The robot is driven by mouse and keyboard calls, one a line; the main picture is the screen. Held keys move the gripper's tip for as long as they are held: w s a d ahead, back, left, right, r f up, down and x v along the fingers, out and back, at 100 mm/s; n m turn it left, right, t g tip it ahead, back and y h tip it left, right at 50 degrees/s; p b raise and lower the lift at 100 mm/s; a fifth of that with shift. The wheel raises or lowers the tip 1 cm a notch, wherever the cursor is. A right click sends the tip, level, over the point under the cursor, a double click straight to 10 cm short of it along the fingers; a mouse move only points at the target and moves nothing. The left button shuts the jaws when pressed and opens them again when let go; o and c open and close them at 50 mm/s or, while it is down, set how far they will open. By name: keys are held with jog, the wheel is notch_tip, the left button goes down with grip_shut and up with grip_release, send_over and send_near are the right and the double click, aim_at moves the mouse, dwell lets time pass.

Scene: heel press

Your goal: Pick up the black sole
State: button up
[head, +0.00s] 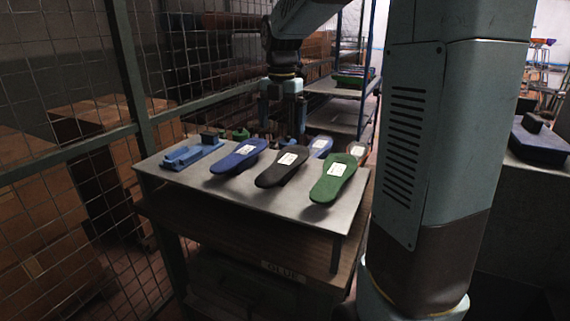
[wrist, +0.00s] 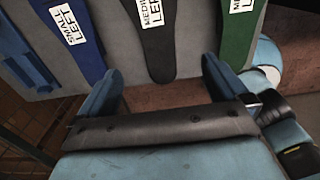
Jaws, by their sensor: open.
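The black sole (head: 270,178), with a white label, lies on the grey table between a blue and a green sole. In the wrist view the black sole (wrist: 157,50) has a label reading MEDIUM and LEFT, partly cut off by the top edge. My gripper (head: 282,122) hangs over the far part of the table, behind the black sole in the head view. In the wrist view my gripper (wrist: 163,85) is open and empty. Its fingers stand on either side of the line of the black sole, whose narrow end lies just beyond the gap.
The blue sole (head: 233,162) lies left of the black one and the green sole (head: 326,188) right of it. More soles lie behind, partly hidden. A blue fixture (head: 190,152) sits at the table's (head: 225,198) left. A wire mesh fence (head: 60,150) stands to the left.

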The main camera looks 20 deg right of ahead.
send_over(280, 167)
jog(key=f, duration=0.6)
jog(key=shift+s+d+f, duration=0.15)
jog(key=shift+d+f, duration=0.1)
jog(key=shift+a+f, duration=0.15)
jog(key=shift+f, duration=1.15)
jog(key=shift+a+f, duration=0.1)
jog(key=shift+f, duration=1.2)
jog(key=shift+f, duration=0.25)
jog(key=shift+c, duration=0.5)
jog(key=c, duration=0.9)
jog(key=shift+c, duration=0.2)
